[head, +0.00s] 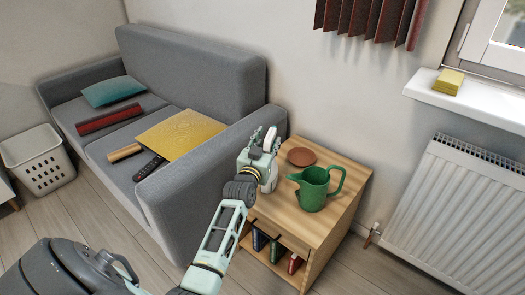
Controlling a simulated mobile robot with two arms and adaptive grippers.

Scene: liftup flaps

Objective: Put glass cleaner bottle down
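My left gripper (264,140) is over the left back part of the wooden cabinet (340,190), beside the sofa arm. My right gripper is not in view.
A green pitcher (313,190) and a brown round dish (301,157) stand on the cabinet top. Books (275,251) fill its open shelf. The grey sofa (190,75) is at left, a radiator (455,200) at right. The cabinet's front right top is clear.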

